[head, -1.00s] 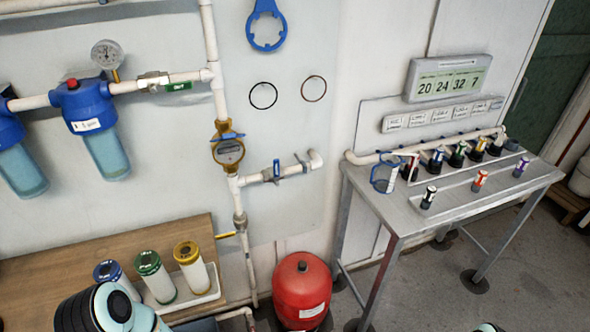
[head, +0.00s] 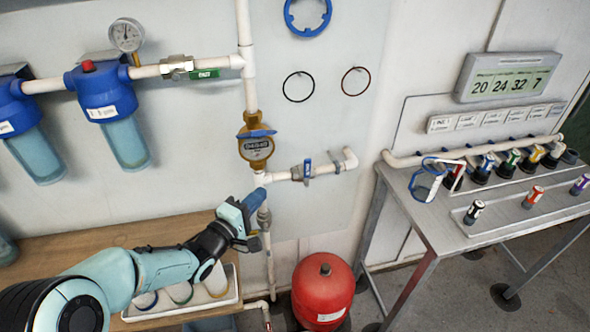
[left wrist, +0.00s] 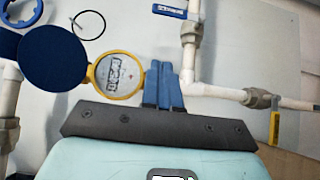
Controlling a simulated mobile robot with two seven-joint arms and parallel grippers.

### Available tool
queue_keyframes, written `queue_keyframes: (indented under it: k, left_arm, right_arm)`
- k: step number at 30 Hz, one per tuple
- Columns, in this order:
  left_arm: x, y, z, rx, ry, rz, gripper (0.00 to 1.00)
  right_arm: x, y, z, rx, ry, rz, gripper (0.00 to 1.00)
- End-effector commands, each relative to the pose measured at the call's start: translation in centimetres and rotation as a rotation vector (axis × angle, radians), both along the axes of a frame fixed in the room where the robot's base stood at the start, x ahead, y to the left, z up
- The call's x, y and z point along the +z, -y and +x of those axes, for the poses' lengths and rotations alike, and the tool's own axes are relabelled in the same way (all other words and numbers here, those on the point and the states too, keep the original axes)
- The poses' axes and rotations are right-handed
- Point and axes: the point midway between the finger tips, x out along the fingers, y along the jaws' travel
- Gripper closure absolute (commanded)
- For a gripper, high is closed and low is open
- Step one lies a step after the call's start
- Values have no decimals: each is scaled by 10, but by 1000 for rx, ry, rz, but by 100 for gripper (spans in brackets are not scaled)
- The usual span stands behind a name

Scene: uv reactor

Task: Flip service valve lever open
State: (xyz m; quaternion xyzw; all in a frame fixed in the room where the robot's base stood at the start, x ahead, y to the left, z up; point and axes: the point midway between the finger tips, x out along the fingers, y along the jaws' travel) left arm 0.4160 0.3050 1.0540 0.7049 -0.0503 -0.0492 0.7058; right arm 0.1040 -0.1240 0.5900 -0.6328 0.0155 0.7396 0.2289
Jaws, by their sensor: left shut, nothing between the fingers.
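A small valve (head: 308,168) with a blue lever sits on the short horizontal branch pipe right of the water meter. Its blue lever also shows in the left wrist view (left wrist: 170,11), crosswise to its pipe. Another valve, with a yellow lever (left wrist: 275,127), is on the vertical pipe below the tee; my gripper hides that lever in the head view. I cannot tell which is the service valve. My left gripper (head: 254,201) is shut and empty, in front of the pipe just below the meter, left of the blue-lever valve. Contact is not visible. My right gripper is out of view.
The brass water meter (head: 256,148) is just above my left gripper. Blue filter housings (head: 100,95) hang at left. A red tank (head: 322,288) stands below the branch. A metal table (head: 450,232) with sample bottles is at right. A white cartridge tray (head: 232,302) lies under my left arm.

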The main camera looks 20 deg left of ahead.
Motion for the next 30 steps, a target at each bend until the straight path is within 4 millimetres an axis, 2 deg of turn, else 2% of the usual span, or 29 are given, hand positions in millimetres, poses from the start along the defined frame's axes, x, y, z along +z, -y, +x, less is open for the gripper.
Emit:
queue_keyframes:
  k: [7, 11, 14, 24, 30]
  left_arm:
    - [0, 0, 1, 1, -1, 0, 100]
    - [-1, 1, 11, 1, -1, 0, 100]
    - [-1, 4, 26, 0, -1, -3, 100]
    - [0, 14, 98, 0, -1, -4, 100]
    - [1, 37, 117, -1, 0, -2, 100]
  right_arm:
    - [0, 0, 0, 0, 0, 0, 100]
    - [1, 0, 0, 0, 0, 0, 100]
    - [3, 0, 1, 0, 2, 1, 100]
    - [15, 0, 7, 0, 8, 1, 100]
    - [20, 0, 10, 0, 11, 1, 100]
